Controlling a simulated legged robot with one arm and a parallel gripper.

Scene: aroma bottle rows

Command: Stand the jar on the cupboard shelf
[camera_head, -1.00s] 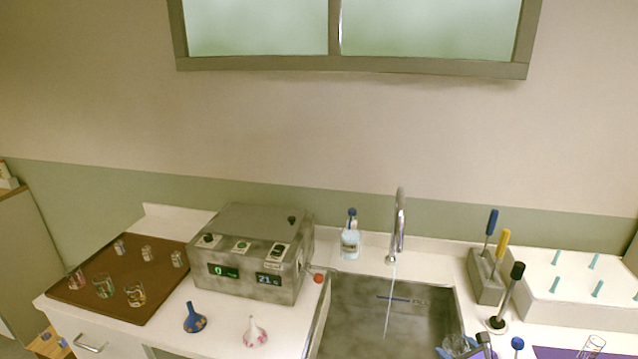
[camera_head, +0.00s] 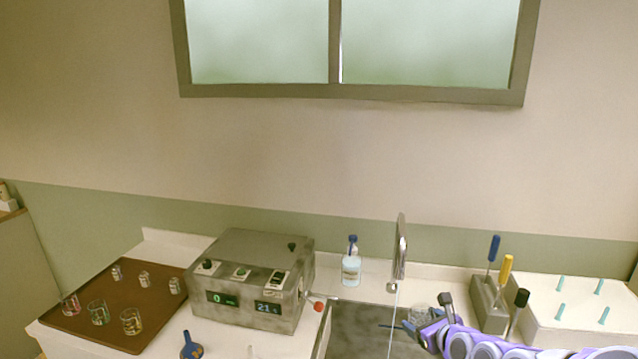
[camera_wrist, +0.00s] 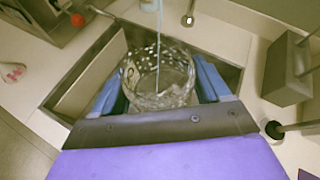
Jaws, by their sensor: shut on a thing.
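In the head view my gripper (camera_head: 420,326) is low at the right, over the sink, with the jar (camera_head: 420,314) partly hidden. A framed pair of frosted panes (camera_head: 262,42), perhaps the cupboard's doors, is on the wall above. No open shelf shows there.
A thin water stream runs from the tap (camera_head: 402,255) close to the jar; I cannot tell if it enters it. The tool holder (camera_head: 488,302) and white peg block (camera_head: 565,300) stand right. The grey device (camera_head: 250,280), soap bottle (camera_head: 351,265) and brown tray (camera_head: 130,305) stand left.

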